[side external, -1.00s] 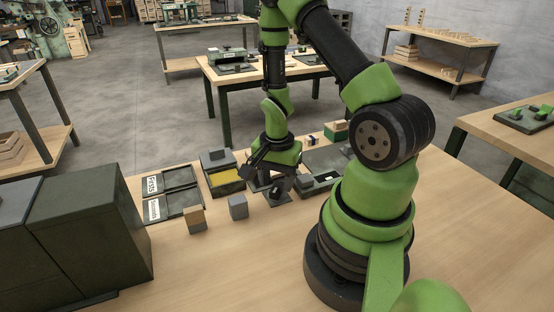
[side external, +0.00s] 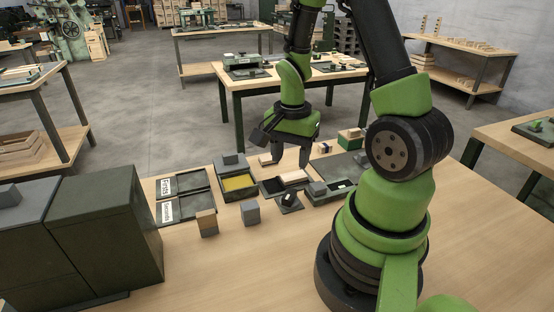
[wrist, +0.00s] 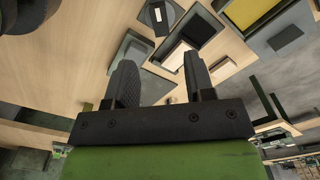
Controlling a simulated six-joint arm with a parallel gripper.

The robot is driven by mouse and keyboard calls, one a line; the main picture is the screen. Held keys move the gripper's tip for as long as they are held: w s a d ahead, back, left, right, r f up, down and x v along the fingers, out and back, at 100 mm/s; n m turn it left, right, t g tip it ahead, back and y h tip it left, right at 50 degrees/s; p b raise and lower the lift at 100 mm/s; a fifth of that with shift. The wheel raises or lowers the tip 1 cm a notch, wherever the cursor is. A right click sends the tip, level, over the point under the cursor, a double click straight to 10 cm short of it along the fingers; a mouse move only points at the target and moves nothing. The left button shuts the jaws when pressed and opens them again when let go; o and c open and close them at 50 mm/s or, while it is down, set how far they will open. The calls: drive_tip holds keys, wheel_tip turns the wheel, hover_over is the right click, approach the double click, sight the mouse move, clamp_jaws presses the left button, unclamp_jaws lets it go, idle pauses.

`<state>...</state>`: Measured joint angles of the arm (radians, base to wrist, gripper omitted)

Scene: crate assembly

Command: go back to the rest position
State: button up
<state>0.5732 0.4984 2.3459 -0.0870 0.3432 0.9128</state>
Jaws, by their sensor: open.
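My gripper (side external: 287,158) hangs above the back part of the workbench in the side view, its fingers apart and pointing down. It is clear of the parts on the bench. In the wrist view its two dark fingers (wrist: 160,65) stand apart with nothing held between them. A pale wooden block (side external: 295,177) lies on a dark tray below the gripper. A pale block also shows beyond the fingers in the wrist view (wrist: 177,57).
Left of the gripper are a box with a yellow interior (side external: 238,183), labelled dark trays (side external: 184,197), a wood-and-grey block (side external: 207,223) and a grey block (side external: 250,212). A dark stand with a part (side external: 289,202) is in front. The front bench is clear; dark cabinets (side external: 105,235) stand left.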

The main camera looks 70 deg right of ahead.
drive_tip(key=w+a+r+n+t, duration=0.25)
drive_tip(key=a+r+n, duration=0.35)
drive_tip(key=r, duration=0.5)
drive_tip(key=s+a+r+n+t+y, duration=0.2)
drive_tip(key=s+a+r+n+t, duration=0.2)
drive_tip(key=s+a+r+n, duration=0.3)
drive_tip(key=shift+s+a+r+n+t, duration=0.15)
drive_tip(key=shift+a+r+n+t, duration=0.3)
drive_tip(key=shift+a+r, duration=0.55)
